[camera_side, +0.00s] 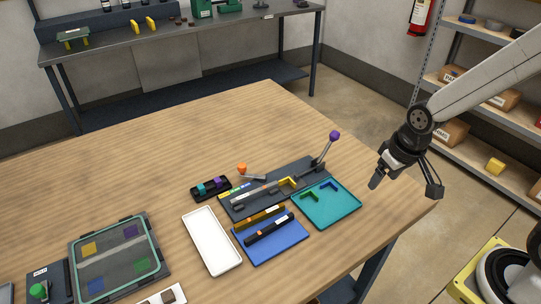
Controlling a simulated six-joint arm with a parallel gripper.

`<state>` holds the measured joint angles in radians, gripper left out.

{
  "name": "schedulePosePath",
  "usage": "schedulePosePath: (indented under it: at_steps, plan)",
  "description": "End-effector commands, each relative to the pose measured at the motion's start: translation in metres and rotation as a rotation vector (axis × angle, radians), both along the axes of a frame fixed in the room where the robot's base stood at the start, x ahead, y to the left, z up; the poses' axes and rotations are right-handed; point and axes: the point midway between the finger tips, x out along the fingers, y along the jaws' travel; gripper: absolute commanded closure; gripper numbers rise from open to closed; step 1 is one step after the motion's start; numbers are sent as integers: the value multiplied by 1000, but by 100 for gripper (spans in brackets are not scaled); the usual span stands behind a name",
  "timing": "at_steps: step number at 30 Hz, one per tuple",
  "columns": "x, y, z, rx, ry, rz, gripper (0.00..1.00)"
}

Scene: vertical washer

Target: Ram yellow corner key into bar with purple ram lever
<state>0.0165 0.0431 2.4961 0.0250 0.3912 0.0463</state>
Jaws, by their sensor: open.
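A yellow corner key (289,183) sits on the dark grey fixture (303,165), at the right end of a long grey bar (256,193). I cannot tell how deep the key sits in the bar. The ram lever's purple knob (335,134) tops a metal rod leaning up and right from the fixture's right end. My gripper (405,187) is open and empty, in the air right of the lever and beyond the table's right edge in the picture. It touches nothing.
A teal tray (340,212) holds green and blue corner pieces. A blue tray (265,254) holds bars. A white tray (211,240), a black holder (210,188) and an orange-knobbed lever (242,168) are nearby. The table's back area is clear.

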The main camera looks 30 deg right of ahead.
Motion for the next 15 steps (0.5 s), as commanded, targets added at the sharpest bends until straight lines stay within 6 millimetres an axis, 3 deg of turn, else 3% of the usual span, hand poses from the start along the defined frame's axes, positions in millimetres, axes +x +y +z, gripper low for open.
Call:
schedulePosePath:
  at_steps: [15]
  plan:
    - [106, -31, 4, 190, 149, -558, 21]
